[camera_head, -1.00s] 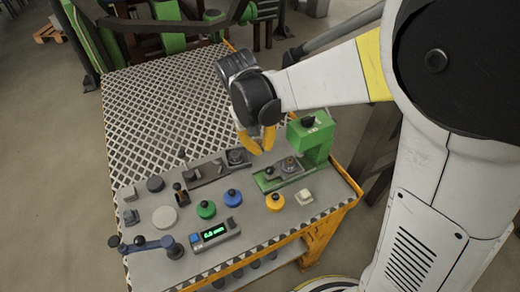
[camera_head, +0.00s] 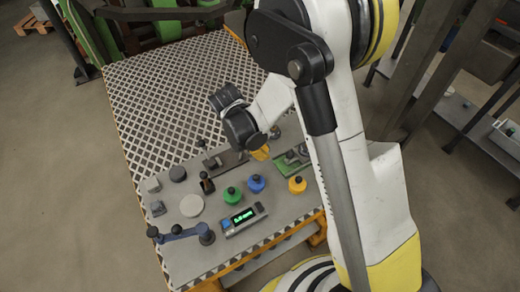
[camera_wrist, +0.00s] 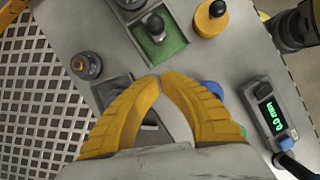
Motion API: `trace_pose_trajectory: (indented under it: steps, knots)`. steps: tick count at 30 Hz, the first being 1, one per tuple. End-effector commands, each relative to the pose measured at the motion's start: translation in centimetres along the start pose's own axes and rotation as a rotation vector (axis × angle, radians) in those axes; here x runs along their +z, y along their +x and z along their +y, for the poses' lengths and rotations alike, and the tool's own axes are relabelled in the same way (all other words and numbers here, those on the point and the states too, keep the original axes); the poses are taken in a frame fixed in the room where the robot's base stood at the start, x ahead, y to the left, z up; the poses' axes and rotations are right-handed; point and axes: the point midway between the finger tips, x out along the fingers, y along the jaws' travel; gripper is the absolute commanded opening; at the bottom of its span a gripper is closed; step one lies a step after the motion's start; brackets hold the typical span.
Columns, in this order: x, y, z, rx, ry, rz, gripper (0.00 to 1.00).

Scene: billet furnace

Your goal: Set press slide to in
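The press slide is a small grey carriage with a knob (camera_wrist: 155,28) on a green base. It shows at the top of the wrist view. In the head view the green base (camera_head: 292,161) is partly hidden behind my arm, and the press's upper body is hidden. My gripper (camera_wrist: 162,78) has its two yellow fingers drawn together at the tips, with nothing visible between them. It also shows in the head view (camera_head: 262,153), above the panel just left of the green base. The fingertips are apart from the slide's knob in the wrist view.
A yellow button (camera_head: 297,184), a blue button (camera_head: 256,183) and a green button (camera_head: 231,195) stand near the front. A display box (camera_head: 243,219) and a blue crank (camera_head: 180,233) are closer to the edge. The patterned tabletop (camera_head: 170,90) behind is clear.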

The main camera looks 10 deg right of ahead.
Motion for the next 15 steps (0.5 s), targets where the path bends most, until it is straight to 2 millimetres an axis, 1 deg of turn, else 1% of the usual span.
trace_pose_trajectory:
  steps: [1,5,9,15]
  knots:
    - [-0.1,1.6,0.0,-0.001,0.003,0.0,0.0]
    - [-0.1,4.2,0.0,0.0,0.002,0.0,0.0]
    - [2.0,4.8,0.0,0.0,0.004,0.0,0.0]
    - [3.5,5.3,0.0,0.0,0.002,0.0,0.0]
